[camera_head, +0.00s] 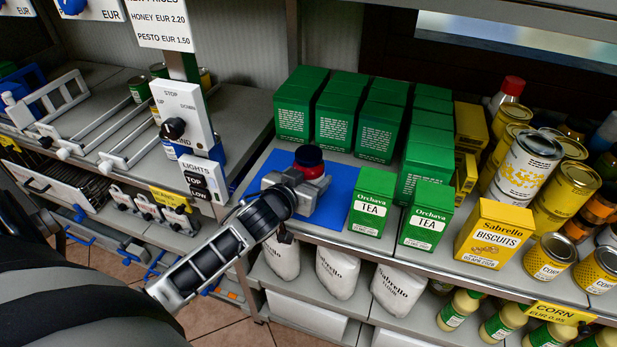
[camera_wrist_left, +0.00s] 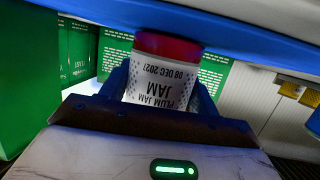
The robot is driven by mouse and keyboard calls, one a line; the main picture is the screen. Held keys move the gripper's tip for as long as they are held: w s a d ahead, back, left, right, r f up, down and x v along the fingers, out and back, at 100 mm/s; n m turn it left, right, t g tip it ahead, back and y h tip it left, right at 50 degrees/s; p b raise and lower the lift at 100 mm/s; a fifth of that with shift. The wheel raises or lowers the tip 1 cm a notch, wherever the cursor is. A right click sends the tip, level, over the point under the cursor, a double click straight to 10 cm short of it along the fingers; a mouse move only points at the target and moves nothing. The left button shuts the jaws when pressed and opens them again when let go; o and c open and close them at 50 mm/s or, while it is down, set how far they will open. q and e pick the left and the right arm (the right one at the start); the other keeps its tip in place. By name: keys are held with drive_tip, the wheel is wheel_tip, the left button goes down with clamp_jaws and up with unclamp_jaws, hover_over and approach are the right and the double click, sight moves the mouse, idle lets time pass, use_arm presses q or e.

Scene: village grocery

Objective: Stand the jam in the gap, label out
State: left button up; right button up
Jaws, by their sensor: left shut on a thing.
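The jam jar (camera_head: 311,168), with a dark lid and red body, stands about upright in my left gripper (camera_head: 297,184), over the blue mat (camera_head: 335,207). In the left wrist view, the jam (camera_wrist_left: 160,88) sits between the two fingers, which are shut on it. Its white label reads PLUM JAM, appears upside down there, and faces the wrist. I cannot tell whether its base touches the mat. The mat lies between the control post and the green tea boxes (camera_head: 372,208). The jar's far side is hidden. My right gripper is not in view.
A yellow biscuit box (camera_head: 492,235) and tins (camera_head: 530,163) stand to the right. A white control box (camera_head: 182,117) on a post is at the left. White bags (camera_head: 342,272) sit on the shelf below.

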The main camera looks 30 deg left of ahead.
use_arm(q)
drive_tip(key=o, duration=1.4)
drive_tip(key=shift+f, duration=0.15)
drive_tip(key=shift+s+r, duration=0.15)
drive_tip(key=shift+r, duration=0.05)
drive_tip(key=v, duration=1.1)
drive_tip(key=s+d+f+m+g+h, duration=0.1)
drive_tip(key=s+d+f, duration=0.2)
drive_tip(key=d+f, duration=0.1)
drive_tip(key=s+d+f+m+g+h, duration=0.1)
drive_tip(key=s+d+f, duration=0.2)
drive_tip(key=d, duration=0.3)
drive_tip(key=s+d+f+m+g+h, duration=0.1)
drive_tip(key=s+d+f+g+h, duration=0.1)
drive_tip(key=s+d+f, duration=0.1)
drive_tip(key=shift+s+d+f+m, duration=0.2)
drive_tip(key=shift+d+f+m, duration=0.1)
drive_tip(key=shift+d+f, duration=0.65)
drive_tip(key=shift+o, duration=0.3)
